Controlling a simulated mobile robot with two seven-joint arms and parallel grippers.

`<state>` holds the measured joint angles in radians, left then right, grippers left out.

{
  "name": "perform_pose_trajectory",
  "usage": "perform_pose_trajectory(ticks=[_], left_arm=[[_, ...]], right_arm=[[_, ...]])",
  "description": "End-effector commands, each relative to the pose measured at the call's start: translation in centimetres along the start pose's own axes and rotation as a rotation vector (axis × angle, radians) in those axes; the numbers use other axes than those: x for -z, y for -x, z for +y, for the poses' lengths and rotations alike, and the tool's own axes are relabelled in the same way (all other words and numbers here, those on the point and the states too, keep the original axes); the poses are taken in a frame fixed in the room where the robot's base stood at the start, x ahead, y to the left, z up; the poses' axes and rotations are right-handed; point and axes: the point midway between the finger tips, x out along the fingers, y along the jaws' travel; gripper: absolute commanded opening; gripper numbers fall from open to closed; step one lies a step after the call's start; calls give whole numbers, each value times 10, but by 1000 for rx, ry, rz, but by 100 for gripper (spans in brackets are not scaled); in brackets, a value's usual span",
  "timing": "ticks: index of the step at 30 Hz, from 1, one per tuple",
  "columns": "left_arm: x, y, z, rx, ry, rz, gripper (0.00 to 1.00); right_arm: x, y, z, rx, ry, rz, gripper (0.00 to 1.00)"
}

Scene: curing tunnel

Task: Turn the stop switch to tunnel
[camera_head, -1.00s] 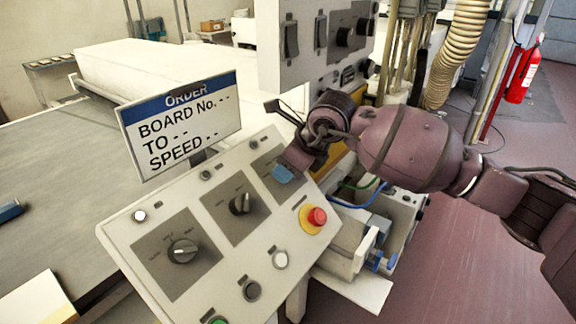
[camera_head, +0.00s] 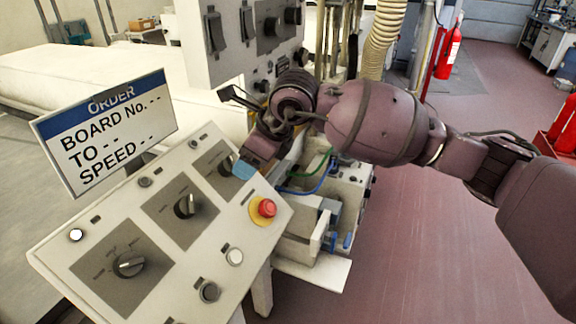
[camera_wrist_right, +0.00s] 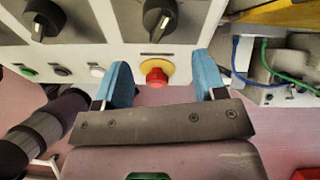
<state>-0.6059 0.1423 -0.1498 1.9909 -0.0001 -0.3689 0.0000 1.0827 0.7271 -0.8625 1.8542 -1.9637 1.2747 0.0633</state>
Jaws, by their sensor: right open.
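A sloped control panel (camera_head: 110,230) carries a row of rotary switches on grey plates. The front-left switch (camera_head: 128,263) and the middle switch (camera_head: 187,205) show clearly in the head view. The third, at the far right, is partly hidden behind my right gripper (camera_head: 243,168). Their lettering is too small to read. In the wrist view, my right gripper (camera_wrist_right: 162,78) is open and empty, its blue fingers pointing at the panel. A black knob (camera_wrist_right: 160,18) lies beyond the fingertips, and another (camera_wrist_right: 43,18) is to the left. My left gripper is not in view.
A red stop button (camera_head: 267,208) on a yellow base sits below the third switch; it appears between my fingers in the wrist view (camera_wrist_right: 155,75). An order sign (camera_head: 105,130) stands behind the panel. An upright switch box (camera_head: 240,45) and open wiring stand near my right arm.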

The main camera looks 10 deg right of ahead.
Motion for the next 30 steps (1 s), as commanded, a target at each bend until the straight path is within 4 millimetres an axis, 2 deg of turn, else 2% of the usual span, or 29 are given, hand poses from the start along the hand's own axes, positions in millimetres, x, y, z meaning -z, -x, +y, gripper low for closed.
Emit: perform_pose_trajectory(ticks=[6, 12, 19, 30], left_arm=[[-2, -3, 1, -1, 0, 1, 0], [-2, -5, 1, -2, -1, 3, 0], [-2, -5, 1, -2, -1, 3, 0], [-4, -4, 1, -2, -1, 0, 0]], right_arm=[[37, 23, 5, 2, -2, 0, 64], [61, 39, 9, 2, -1, 0, 64], [72, 47, 12, 1, 0, 0, 64], [71, 48, 12, 0, 3, -10, 64]])
